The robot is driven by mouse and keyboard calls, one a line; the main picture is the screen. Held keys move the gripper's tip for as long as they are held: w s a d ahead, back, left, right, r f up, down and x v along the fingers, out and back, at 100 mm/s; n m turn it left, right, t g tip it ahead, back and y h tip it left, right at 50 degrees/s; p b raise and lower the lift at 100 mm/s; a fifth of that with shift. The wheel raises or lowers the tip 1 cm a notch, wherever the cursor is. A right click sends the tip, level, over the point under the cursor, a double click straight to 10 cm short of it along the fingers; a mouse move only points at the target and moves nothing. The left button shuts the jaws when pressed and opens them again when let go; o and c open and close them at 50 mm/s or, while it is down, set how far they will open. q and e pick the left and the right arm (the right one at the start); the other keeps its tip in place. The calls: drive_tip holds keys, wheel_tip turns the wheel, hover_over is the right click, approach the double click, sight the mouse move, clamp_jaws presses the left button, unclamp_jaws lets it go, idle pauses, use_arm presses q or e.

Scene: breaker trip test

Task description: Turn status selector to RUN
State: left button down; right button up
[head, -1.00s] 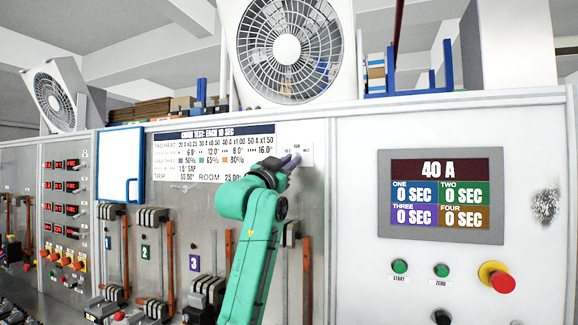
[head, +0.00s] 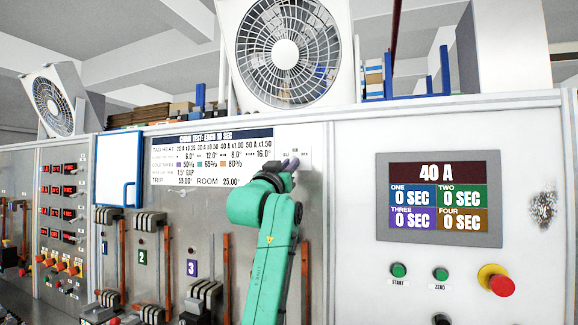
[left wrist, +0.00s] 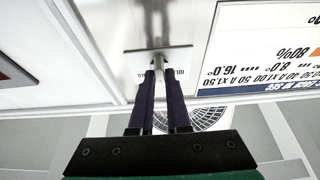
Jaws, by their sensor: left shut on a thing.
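The status selector sits on a small white label plate (head: 305,158) on the grey panel, right of the test chart. In the left wrist view the plate (left wrist: 178,58) shows upside down with a small metallic selector knob (left wrist: 160,66) at its middle. My left gripper (head: 290,163) reaches up to the plate and covers part of it in the head view. In the left wrist view its two dark fingers (left wrist: 159,74) are shut on the knob, one on each side. The knob's pointing direction cannot be told, and most of the label text is unreadable. My right gripper is not in view.
The test chart (head: 212,157) is just left of the selector. A display panel (head: 440,200) reading 40 A is on the right, above the START button (head: 398,270), ZERO button (head: 441,274) and red stop button (head: 497,281). Breaker levers line the panel below. A fan (head: 287,50) stands above.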

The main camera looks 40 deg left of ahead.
use_arm(q)
drive_tip(key=c, duration=0.9)
unclamp_jaws()
drive_tip(key=shift+r, duration=0.15)
drive_tip(key=shift+w+a, duration=0.1)
drive_tip(key=shift+w, duration=0.05)
drive_tip(key=b+v, duration=0.9)
drive_tip(key=v, duration=0.5)
drive_tip(key=shift+s, duration=0.3)
